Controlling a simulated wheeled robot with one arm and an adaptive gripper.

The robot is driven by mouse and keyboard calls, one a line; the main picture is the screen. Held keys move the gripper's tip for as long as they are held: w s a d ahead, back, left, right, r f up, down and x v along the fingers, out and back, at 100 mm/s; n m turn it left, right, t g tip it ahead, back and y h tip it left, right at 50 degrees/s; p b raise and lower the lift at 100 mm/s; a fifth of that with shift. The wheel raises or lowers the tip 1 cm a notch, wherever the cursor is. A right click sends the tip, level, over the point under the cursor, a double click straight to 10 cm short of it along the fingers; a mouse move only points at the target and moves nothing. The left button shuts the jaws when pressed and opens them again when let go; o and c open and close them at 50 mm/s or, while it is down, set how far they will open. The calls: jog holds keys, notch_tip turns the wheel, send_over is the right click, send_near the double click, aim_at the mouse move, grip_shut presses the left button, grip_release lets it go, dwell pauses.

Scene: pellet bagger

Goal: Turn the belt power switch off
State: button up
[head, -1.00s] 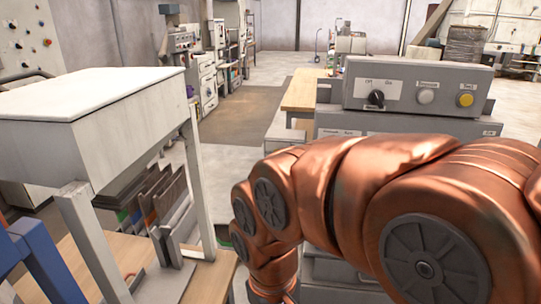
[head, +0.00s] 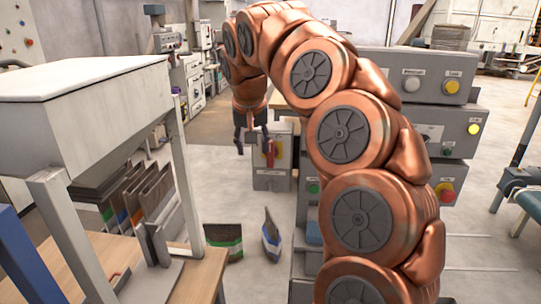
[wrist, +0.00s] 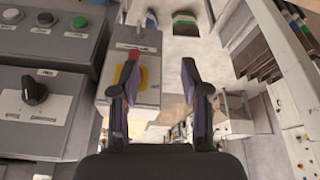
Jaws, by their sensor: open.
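A small grey switch box (head: 270,178) stands beyond the bench in the head view, with a red handle (head: 269,152) on a yellow plate. The handle looks upright there. I see no clear contact with the handle. Labels are too small to read, so I cannot confirm which switch is the belt power.
A grey control cabinet (head: 455,142) with buttons stands at right, partly hidden by my arm. The wrist view shows a black rotary knob (wrist: 34,90) on a grey panel.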

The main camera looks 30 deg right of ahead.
aim_at(270, 147)
jog(key=d+m, duration=0.1)
jog(key=d, duration=0.1)
jog(key=w+d+m, duration=0.1)
jog(key=d, duration=0.1)
jog(key=w+d, duration=0.1)
jog(key=d, duration=0.1)
jog(key=shift+w+d+r+m+h, duration=0.2)
jog(key=shift+m+h, duration=0.1)
jog(key=shift+m, duration=0.1)
jog(key=shift+b+x, duration=1.1)
jog(key=shift+x, duration=2.6)
jog(key=shift+c, duration=0.2)
jog(key=c, duration=0.7)
jog(key=shift+c, duration=0.2)
